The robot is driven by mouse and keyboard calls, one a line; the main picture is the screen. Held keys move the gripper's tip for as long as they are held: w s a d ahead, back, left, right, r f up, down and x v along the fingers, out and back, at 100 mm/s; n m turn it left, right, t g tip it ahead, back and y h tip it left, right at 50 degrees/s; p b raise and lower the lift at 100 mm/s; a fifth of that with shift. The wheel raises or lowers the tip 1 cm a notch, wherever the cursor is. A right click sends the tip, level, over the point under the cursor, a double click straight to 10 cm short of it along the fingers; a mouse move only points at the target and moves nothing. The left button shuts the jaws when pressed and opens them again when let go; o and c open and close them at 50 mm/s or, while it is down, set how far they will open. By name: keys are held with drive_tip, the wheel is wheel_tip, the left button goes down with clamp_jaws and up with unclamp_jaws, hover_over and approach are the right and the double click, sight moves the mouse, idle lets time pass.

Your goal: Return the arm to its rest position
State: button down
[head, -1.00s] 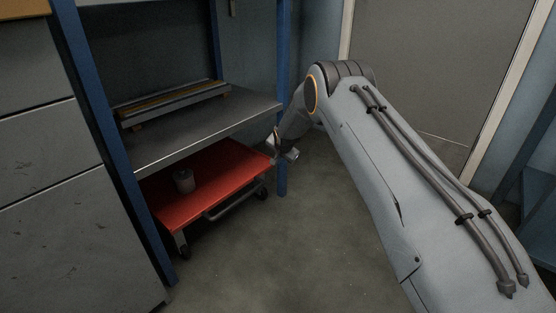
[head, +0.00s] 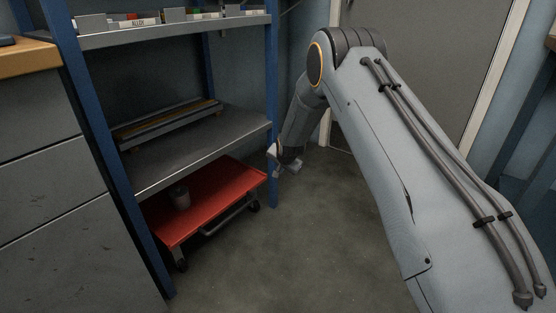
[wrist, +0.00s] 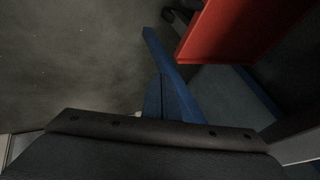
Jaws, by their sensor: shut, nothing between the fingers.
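My arm reaches forward from the lower right in the head view, bends at its elbow and drops to my gripper (head: 290,166). The gripper hangs in the air just right of the shelf's blue front post, apart from the red cart. It is small and dark there, and it is shut with nothing held. The wrist view shows a dark bar and broad dark body along the bottom edge, with the blue post and the red cart's edge beyond.
A blue-post shelf (head: 200,150) stands at left, with labelled bins on top. A red cart (head: 215,190) carrying a grey cylinder (head: 180,196) is under it. Grey drawers (head: 50,180) stand at far left. A grey door (head: 420,70) is behind the arm. The floor (head: 290,245) in front is clear.

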drive_tip(key=s+a+r+n+g, duration=0.25)
drive_tip(key=s+a+r, duration=0.25)
drive_tip(key=s+r, duration=0.7)
drive_tip(key=s+a+r+n+g, duration=0.1)
drive_tip(key=s+a+r+n, duration=0.35)
drive_tip(key=s+r, duration=0.7)
drive_tip(key=s+d+r+n+g, duration=0.1)
drive_tip(key=s+d+r+n, duration=0.1)
drive_tip(key=s, duration=1)
drive_tip(key=s+d+r+n+g+p, duration=0.1)
drive_tip(key=s+d+n, duration=0.1)
drive_tip(key=s, duration=1)
drive_tip(key=s+d+r+n+g, duration=0.1)
drive_tip(key=s+d+r+g, duration=0.1)
drive_tip(key=s, duration=1.1)
drive_tip(key=d+r+m+p, duration=0.2)
drive_tip(key=d+r+p, duration=0.8)
drive_tip(key=p, duration=0.6)
drive_tip(key=d+r+m+h+p, duration=0.1)
drive_tip(key=d+r+m+p, duration=0.2)
drive_tip(key=d+r+p, duration=0.7)
wheel_tip(320, 180, up, 5)
drive_tip(key=p, duration=0.7)
drive_tip(key=shift+w+h+p, duration=0.15)
drive_tip(key=shift+h+p, duration=0.15)
drive_tip(key=shift+a+f, duration=0.1)
drive_tip(key=shift+f, duration=0.05)
